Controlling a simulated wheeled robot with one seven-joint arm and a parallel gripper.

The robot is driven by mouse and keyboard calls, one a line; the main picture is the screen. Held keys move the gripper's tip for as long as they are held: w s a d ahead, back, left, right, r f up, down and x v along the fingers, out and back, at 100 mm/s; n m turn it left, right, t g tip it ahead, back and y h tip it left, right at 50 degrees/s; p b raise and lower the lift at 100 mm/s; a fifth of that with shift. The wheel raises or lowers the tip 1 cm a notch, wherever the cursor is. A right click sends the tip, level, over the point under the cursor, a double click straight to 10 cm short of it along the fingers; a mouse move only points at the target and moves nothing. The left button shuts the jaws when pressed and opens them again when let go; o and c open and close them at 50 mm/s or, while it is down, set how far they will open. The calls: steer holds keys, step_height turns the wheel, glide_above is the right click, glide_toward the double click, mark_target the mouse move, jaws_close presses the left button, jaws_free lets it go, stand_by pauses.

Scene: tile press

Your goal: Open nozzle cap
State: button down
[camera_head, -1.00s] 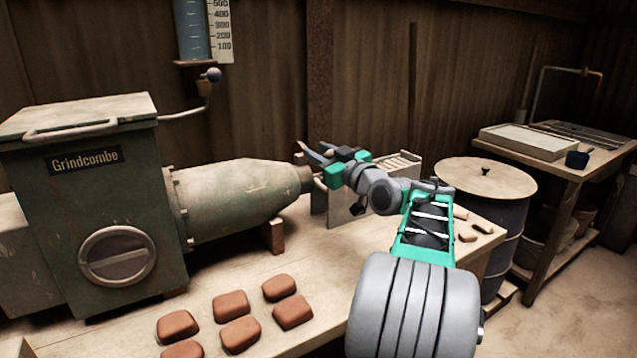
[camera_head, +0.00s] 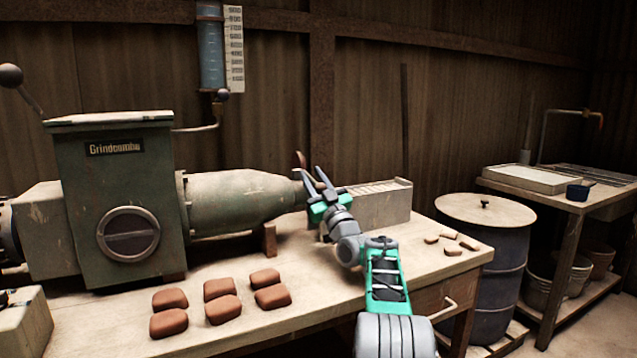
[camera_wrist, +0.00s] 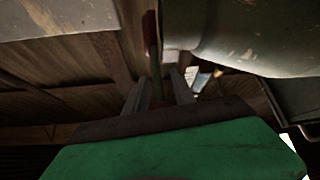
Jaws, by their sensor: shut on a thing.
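The grey-green machine's tapering nozzle (camera_head: 235,197) points right along the bench. A thin reddish-brown handle (camera_head: 300,158) sticks up at its right end, beside my fingers. It shows as a red upright strip (camera_wrist: 151,40) in the wrist view, running down between the fingers. I take it for the nozzle cap's handle. My gripper (camera_head: 310,170) is at the nozzle's mouth, fingers pointing up and slightly left, and is shut on this handle. The cap's face is hidden behind the fingers, so I cannot tell whether the cap is open. The nozzle body (camera_wrist: 240,35) fills the wrist view's upper right.
A pale grey box (camera_head: 385,208) stands just right of my gripper. Several brown clay blocks (camera_head: 222,310) lie at the bench's front, and small pieces (camera_head: 448,245) lie at right. A lidded drum (camera_head: 490,255) and a side table (camera_head: 525,180) stand further right.

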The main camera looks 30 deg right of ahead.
stand_by(0.3)
steer(key=c, duration=1.1)
jaws_free()
steer(key=v, duration=0.5)
steer(key=shift+s+d, duration=0.1)
steer(key=s, duration=1.1)
steer(key=shift+s+a+p, duration=0.4)
